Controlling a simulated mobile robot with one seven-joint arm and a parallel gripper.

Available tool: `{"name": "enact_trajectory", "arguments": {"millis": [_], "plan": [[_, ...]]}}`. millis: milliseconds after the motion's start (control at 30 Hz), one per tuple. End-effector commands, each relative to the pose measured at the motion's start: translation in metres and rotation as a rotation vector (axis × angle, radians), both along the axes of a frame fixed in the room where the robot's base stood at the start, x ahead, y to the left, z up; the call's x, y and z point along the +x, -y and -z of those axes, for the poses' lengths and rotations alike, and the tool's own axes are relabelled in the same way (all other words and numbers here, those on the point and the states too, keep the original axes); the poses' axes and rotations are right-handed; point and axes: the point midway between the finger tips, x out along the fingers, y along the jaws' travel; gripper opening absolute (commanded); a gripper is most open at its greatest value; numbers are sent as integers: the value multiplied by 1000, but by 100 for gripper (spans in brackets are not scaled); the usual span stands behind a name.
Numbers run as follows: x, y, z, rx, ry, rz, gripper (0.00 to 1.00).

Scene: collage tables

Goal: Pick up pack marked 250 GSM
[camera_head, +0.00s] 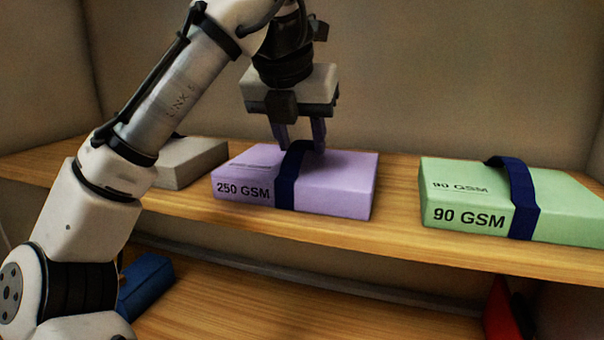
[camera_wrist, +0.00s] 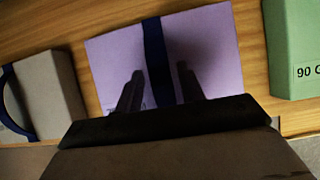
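The purple pack marked 250 GSM (camera_head: 335,185) lies flat on the upper wooden shelf, with a dark blue band around its middle that stands up in a loop on top. My gripper (camera_head: 300,148) is over the pack, pointing down, with its fingers at either side of the raised band. In the wrist view the purple pack (camera_wrist: 215,50) lies below, and the two fingertips of my gripper (camera_wrist: 159,75) are apart with the blue band (camera_wrist: 155,60) between them. The head view does not clearly show whether the fingers touch the band.
A green pack marked 90 GSM (camera_head: 455,195) with a blue band lies to the right. A grey pack (camera_head: 190,160) lies to the left, partly behind my arm. The shelf (camera_head: 395,225) has bare gaps between packs. A blue object (camera_head: 147,285) and a red one (camera_head: 503,310) are below.

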Motion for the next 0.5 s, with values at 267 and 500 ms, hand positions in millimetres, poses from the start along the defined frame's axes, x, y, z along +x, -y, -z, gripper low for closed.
{"name": "enact_trajectory", "arguments": {"millis": [267,500], "plan": [[0,0,0,0,0,0,2],[0,0,0,0,0,0,0]]}}
